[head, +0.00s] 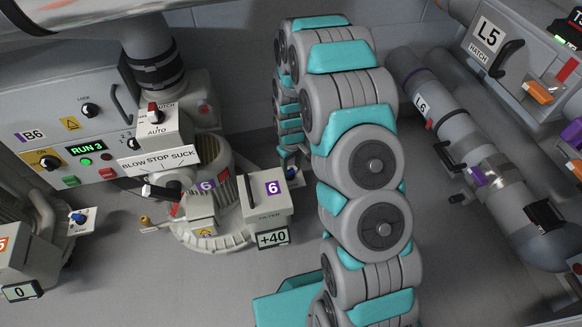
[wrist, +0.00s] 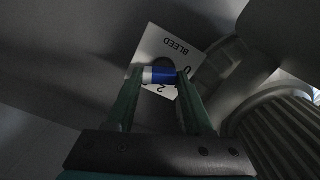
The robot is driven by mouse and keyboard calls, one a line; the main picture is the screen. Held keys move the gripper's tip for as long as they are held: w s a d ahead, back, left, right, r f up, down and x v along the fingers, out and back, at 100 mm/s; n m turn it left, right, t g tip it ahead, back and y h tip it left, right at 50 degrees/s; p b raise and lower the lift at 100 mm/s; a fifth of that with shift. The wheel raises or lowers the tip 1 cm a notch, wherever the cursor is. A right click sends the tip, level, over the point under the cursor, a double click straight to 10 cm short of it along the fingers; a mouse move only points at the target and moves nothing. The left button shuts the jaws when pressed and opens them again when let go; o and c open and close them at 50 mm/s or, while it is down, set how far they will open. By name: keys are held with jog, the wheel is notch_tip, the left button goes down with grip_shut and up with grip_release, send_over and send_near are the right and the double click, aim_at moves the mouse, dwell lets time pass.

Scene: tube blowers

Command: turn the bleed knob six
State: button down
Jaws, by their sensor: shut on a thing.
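The bleed knob (wrist: 161,75) is blue with a white band at its left end in the wrist view. It sits on a white plate marked BLEED (wrist: 172,48), where a "2" and part of another digit show below the knob. My gripper (wrist: 159,76) is shut on the knob, one fingertip at each end. In the head view the blue knob (head: 292,173) shows small beside the blower marked 6 (head: 205,185), right of its filter box (head: 265,195). My arm comes down there, and the fingertips are hard to make out.
A panel marked B6 (head: 50,110) with "RUN 3" stands at the left. A BLOW STOP SUCK selector (head: 158,158) stands over the blower. Another bleed knob (head: 78,217) is at the lower left. Tube L6 (head: 450,130) runs along the right. Bare floor lies in front.

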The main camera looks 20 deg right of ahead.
dwell(0.4)
jog(key=shift+c, duration=1.4)
grip_release()
